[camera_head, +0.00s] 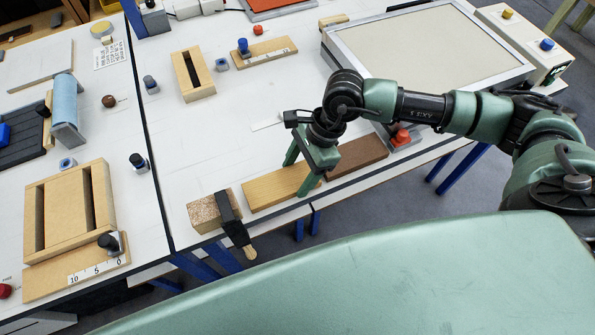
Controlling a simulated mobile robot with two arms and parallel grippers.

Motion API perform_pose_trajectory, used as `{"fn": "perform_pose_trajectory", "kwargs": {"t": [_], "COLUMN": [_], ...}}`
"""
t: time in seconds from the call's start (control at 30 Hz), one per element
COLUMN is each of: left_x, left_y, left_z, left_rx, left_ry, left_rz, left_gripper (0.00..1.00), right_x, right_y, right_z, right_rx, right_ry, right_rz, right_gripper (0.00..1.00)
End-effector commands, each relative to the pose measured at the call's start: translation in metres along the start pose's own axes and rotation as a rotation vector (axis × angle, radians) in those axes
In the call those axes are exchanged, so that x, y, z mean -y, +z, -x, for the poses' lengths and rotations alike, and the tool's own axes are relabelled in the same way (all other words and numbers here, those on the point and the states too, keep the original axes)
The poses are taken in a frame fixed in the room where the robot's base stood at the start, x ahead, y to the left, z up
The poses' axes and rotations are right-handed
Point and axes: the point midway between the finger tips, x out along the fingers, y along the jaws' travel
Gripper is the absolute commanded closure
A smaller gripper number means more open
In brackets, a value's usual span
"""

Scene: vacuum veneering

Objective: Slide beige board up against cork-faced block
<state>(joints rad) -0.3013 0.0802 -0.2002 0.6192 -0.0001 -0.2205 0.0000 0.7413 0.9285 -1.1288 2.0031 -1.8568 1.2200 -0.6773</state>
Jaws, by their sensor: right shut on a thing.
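The beige board (264,192) lies flat near the front edge of the white table. My right gripper (297,178) reaches down over its right part, with its two green fingers shut on the board's long sides. The cork-faced block (204,213) sits to the left of the board at the table's front edge. A dark clamp (229,208) with a wooden handle lies over the block's right side, beside the board's left end. My left gripper is not in view.
A dark brown board (360,155) lies just right of my right gripper, with a red-knobbed device (401,138) beyond it. A large framed panel (430,50) fills the back right. The table behind the beige board is mostly clear.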

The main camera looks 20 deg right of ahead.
Motion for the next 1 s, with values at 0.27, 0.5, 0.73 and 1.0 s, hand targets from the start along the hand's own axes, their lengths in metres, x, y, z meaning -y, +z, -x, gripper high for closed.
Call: {"fn": "perform_pose_trajectory", "kwargs": {"t": [0.27,0.5,0.73,1.0], "left_x": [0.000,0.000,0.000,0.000], "left_y": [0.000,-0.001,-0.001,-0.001], "left_z": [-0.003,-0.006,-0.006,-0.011], "left_rx": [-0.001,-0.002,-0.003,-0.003], "left_ry": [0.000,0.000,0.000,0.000], "left_rz": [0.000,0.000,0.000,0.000], "left_gripper": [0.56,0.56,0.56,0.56], "right_x": [0.000,0.001,0.000,0.000], "right_y": [0.007,0.015,0.016,0.016], "right_z": [-0.003,-0.006,-0.006,-0.007], "right_rx": [0.001,0.002,0.001,0.001], "right_ry": [0.000,-0.001,-0.001,-0.001], "right_rz": [0.001,0.001,0.000,0.001], "right_gripper": [0.86,0.86,0.86,0.86]}}
